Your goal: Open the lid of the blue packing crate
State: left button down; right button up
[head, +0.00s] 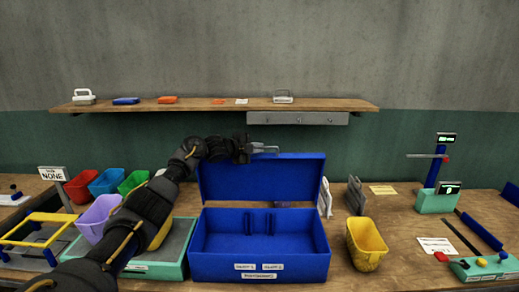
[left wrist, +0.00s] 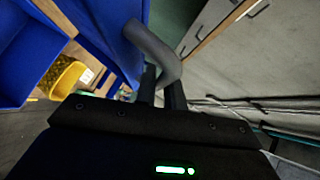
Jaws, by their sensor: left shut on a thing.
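The blue packing crate (head: 260,262) stands on the workbench in the middle of the head view, its inside visible and empty apart from small blue dividers. Its blue lid (head: 262,180) stands raised, roughly upright, at the crate's back edge. My left gripper (head: 262,149) is at the top edge of the lid, shut on the grey lid handle. In the left wrist view the curved grey handle (left wrist: 155,50) lies between the fingers, beside the blue lid (left wrist: 100,35). My right gripper is in neither view.
A yellow bin (head: 367,246) stands right of the crate. A green tray (head: 165,250) and coloured bins, including a purple one (head: 97,217), are at left, partly behind my left arm. A wooden shelf (head: 215,105) runs above the lid.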

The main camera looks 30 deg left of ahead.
pick_arm(q)
jog(key=shift+r, duration=0.1)
jog(key=c, duration=1.5)
grip_release()
jog(key=shift+s, duration=0.15)
jog(key=shift+s+a+b, duration=0.15)
jog(key=shift+s+b, duration=0.2)
jog(key=b+v, duration=0.4)
jog(key=v, duration=0.6)
